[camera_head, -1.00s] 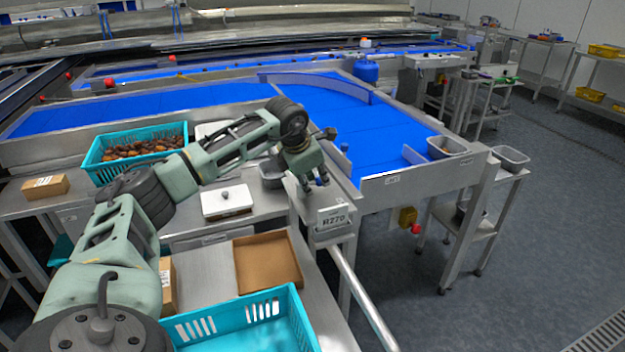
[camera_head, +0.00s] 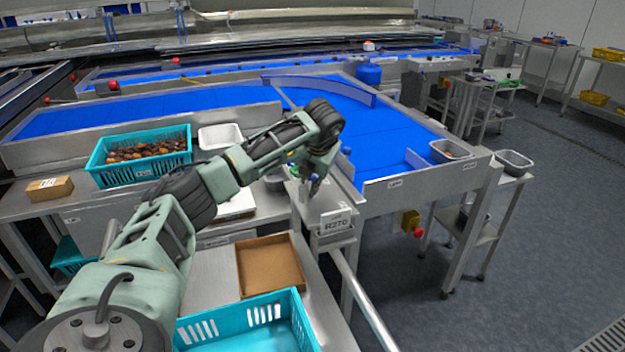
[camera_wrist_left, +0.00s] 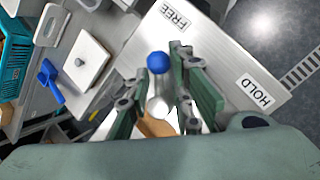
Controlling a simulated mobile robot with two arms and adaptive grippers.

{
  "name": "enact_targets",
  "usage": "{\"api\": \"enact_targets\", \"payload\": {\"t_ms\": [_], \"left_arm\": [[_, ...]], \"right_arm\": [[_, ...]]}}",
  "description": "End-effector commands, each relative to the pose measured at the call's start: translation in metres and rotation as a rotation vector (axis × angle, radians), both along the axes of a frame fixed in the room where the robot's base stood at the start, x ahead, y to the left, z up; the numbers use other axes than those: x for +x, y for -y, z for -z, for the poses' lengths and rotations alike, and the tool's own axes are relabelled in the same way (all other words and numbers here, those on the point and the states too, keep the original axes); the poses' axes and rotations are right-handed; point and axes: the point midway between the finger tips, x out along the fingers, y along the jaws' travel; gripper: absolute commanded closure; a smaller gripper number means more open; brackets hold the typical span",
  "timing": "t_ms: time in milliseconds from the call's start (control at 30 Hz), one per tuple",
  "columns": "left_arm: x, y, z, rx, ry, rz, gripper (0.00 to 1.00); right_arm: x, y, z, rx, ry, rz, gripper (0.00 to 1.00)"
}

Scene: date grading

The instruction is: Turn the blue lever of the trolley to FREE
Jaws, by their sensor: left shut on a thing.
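The lever's blue ball knob (camera_wrist_left: 158,62) and its pale metal stem (camera_wrist_left: 159,100) show in the left wrist view. My left gripper (camera_wrist_left: 157,82) is shut on the lever, a finger on either side of the stem. The knob stands out past the fingertips, nearer the FREE label (camera_wrist_left: 173,15) than the HOLD label (camera_wrist_left: 255,92). My right gripper is in neither view.
A blue conveyor belt (camera_head: 385,135) lies just beyond the gripper. A teal crate of dates (camera_head: 103,177) stands at left. An empty brown tray (camera_head: 298,284) and a teal crate (camera_head: 305,325) are in front. A blue scoop (camera_wrist_left: 50,80) lies left in the wrist view. Open floor lies right.

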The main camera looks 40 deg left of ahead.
Motion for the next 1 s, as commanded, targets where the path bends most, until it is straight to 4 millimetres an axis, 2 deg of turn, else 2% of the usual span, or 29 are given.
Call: {"api": "enact_targets", "payload": {"t_ms": [667,700,800,1000], "left_arm": [[-0.0007,-0.0024,-0.0007,0.002,-0.001,-0.043,1.00],[-0.0007,-0.0025,-0.0006,0.002,-0.001,-0.043,0.78],[-0.0007,-0.0022,-0.0004,0.001,-0.001,-0.042,0.69],[-0.0006,-0.0017,0.0000,0.000,-0.002,-0.041,0.69]], "right_arm": [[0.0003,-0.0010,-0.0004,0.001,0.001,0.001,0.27],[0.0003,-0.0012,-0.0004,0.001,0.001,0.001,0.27],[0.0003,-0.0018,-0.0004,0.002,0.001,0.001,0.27],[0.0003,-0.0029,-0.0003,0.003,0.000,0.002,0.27]]}}
